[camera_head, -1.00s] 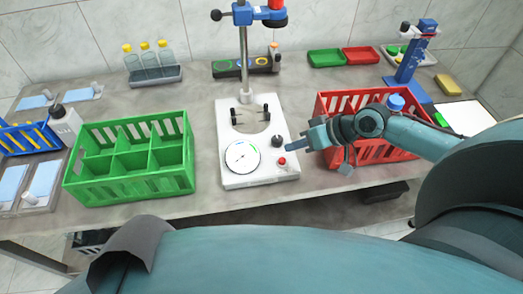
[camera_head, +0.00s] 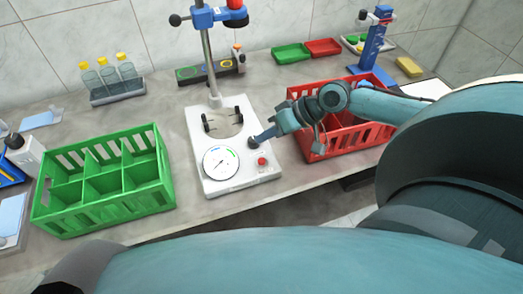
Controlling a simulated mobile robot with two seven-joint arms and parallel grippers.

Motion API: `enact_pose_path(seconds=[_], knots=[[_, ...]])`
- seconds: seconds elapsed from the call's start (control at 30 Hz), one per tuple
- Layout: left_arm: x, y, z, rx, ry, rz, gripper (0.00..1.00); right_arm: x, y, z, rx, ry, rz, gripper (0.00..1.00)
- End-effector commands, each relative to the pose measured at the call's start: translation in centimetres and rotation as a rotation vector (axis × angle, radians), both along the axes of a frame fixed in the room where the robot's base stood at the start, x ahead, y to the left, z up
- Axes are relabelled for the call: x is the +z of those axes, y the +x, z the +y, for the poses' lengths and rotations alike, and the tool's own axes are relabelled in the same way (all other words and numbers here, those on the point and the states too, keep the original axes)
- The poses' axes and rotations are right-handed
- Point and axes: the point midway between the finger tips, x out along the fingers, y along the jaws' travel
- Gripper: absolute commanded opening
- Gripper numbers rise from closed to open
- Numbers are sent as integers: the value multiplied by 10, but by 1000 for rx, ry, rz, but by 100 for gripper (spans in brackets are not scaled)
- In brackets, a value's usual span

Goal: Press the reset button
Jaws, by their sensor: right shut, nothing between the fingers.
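The white cap-feeder base (camera_head: 215,184) stands at the table's middle with a round dial (camera_head: 221,162) on it. A small red button (camera_head: 262,160) sits at the base's front right, uncovered. A black knob (camera_head: 252,142) stands just behind and left of it. No label shows which one is the reset button. My right gripper (camera_head: 261,137) is shut and empty, reaching in from the right. Its tip is right at the black knob, behind the red button; I cannot tell if it touches the knob. My left gripper is not in view.
A green divided crate (camera_head: 105,206) stands at left and a red crate (camera_head: 345,144) under my right forearm. A post (camera_head: 209,65) with a blue and red head rises behind the base. Capped bottles in a rack (camera_head: 118,96) and trays stand farther back.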

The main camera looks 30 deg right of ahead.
Motion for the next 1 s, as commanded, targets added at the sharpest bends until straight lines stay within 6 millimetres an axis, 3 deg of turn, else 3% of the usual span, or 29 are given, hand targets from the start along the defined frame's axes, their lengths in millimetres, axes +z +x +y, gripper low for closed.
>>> enact_pose_path(seconds=[0.03, 0.1, 0.4, 1.0], knots=[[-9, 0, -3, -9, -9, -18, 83, -19, 0, 0, 1, 0, -1, 0], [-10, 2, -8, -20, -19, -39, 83, -29, 0, 0, 1, -1, -1, 0], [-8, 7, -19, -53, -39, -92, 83, -56, 0, 0, -1, 0, -1, 0], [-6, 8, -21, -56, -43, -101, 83, -64, 0, 0, 0, 0, -1, 0]])
